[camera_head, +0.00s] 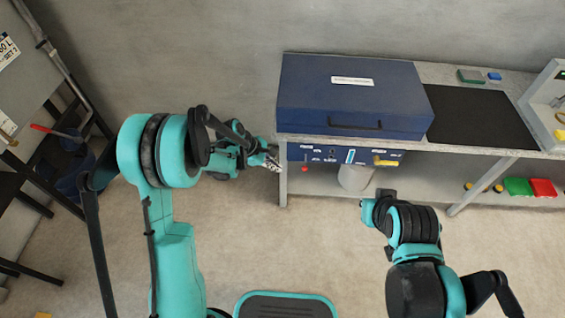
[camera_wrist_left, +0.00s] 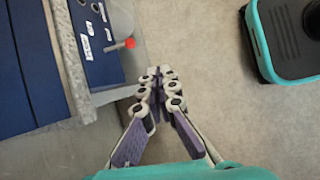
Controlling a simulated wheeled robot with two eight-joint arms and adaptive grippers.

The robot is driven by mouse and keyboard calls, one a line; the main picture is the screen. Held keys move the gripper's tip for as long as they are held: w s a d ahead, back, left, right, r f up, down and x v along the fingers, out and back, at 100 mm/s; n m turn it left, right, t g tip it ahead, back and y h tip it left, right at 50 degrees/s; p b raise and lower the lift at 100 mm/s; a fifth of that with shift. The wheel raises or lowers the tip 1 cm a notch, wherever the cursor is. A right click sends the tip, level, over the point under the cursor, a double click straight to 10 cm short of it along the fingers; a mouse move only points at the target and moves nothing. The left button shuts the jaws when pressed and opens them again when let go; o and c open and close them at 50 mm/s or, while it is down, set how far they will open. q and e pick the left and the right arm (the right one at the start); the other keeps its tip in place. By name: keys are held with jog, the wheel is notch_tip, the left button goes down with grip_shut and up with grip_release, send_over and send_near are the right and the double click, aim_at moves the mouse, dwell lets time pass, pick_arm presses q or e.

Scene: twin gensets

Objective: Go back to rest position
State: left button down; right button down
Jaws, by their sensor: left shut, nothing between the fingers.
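My left gripper (camera_head: 271,160) is at the left front corner of the bench, beside the blue control panel (camera_head: 345,156). In the left wrist view the left gripper (camera_wrist_left: 158,75) has its fingertips together with nothing between them, above the floor. My right arm (camera_head: 412,225) reaches in from the lower right. Its gripper cannot be made out in the head view.
The bench (camera_head: 460,75) carries a closed blue case (camera_head: 350,105) and a black mat (camera_head: 478,115). A red knob (camera_wrist_left: 130,43) sticks out near the left gripper. A dark rack (camera_head: 60,75) stands at the left. The floor (camera_head: 310,250) between my arms is clear.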

pick_arm(q)
jog(key=shift+s+a+r, duration=0.1)
jog(key=shift+s+r, duration=0.05)
dwell(0.5)
jog(key=s+a+r+m+t+y, duration=0.1)
jog(key=s+a+r+m, duration=0.3)
jog(key=r, duration=0.3)
jog(key=s+a+r+m+t+y, duration=0.1)
jog(key=s+r+m+y, duration=0.15)
jog(key=s+r, duration=0.4)
jog(key=s+a+r+m+t+y, duration=0.1)
jog(key=s+a+r+m, duration=0.1)
jog(key=s+m, duration=0.3)
jog(key=s+a+r+m+t+y, duration=0.1)
jog(key=s+a+r+m, duration=0.2)
jog(key=s, duration=0.3)
jog(key=shift+s+a+m+t, duration=0.35)
jog(key=shift+m+t, duration=0.05)
jog(key=shift+m, duration=0.45)
